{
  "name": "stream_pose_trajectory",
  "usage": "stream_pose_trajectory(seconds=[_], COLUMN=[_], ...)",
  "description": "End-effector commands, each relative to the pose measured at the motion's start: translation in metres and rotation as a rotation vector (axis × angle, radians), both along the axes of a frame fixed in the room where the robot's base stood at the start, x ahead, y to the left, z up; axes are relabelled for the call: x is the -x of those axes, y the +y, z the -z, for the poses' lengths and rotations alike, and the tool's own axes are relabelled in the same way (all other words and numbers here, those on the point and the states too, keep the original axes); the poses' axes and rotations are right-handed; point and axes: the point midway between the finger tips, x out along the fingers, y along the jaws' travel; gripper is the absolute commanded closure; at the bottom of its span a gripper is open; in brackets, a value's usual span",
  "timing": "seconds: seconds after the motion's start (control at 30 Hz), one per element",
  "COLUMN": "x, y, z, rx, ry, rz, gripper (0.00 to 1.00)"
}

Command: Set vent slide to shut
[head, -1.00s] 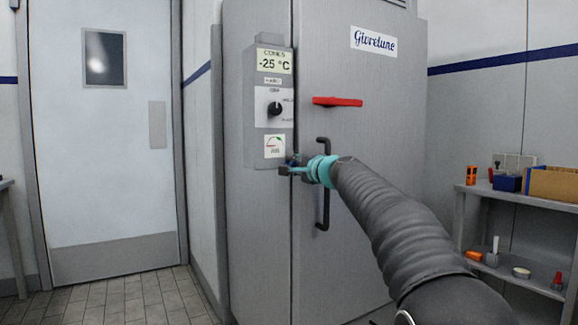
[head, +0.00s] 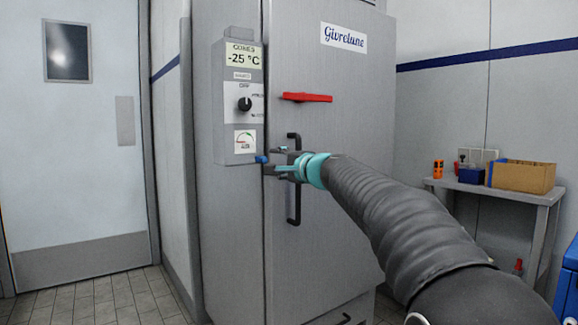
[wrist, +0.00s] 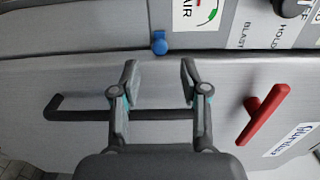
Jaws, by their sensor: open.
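A small blue knob (head: 262,160) sits at the lower right corner of the grey control box (head: 237,152), below the gauge label; I take it for the vent slide's handle. In the wrist view the blue knob (wrist: 159,42) is beside the gauge marked "AIR" (wrist: 200,12). My gripper (head: 278,161) is just right of the knob in the head view. In the wrist view my gripper (wrist: 158,72) is open and empty, its fingertips spread either side of the knob's line but short of it. The slide's track and end marks cannot be made out.
The black door handle (wrist: 75,107) passes behind or beneath my fingers in the wrist view. A red lever (head: 307,97) sticks out above my gripper. The black dial (head: 244,104) is on the box. A shelf (head: 500,187) with a cardboard box stands at right.

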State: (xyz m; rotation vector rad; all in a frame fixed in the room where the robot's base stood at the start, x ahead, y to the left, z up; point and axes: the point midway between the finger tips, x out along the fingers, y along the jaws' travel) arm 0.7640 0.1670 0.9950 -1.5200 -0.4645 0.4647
Motion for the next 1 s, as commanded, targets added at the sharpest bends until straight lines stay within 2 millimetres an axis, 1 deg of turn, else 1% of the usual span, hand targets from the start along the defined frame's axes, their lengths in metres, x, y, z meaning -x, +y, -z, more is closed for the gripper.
stream_pose_trajectory(seconds=[0.03,0.1,0.2,0.33,0.5,0.87,0.93,0.97,1.0], x=[0.009,0.019,0.031,0.041,0.047,0.048,0.050,0.051,0.052], y=[-0.006,-0.013,-0.020,-0.028,-0.032,-0.030,-0.027,-0.026,-0.024], z=[-0.001,-0.001,-0.001,0.000,0.000,0.001,0.009,0.018,0.036], rx=[0.000,-0.001,-0.001,0.000,0.000,0.008,0.048,0.077,0.122], ry=[-0.001,-0.001,-0.001,-0.001,0.000,-0.001,0.004,0.013,0.034], rz=[0.001,0.002,0.001,0.002,0.001,-0.011,-0.025,-0.034,-0.049], gripper=[0.55,0.55,0.55,0.55,0.55,0.55,0.55,0.55,0.55])
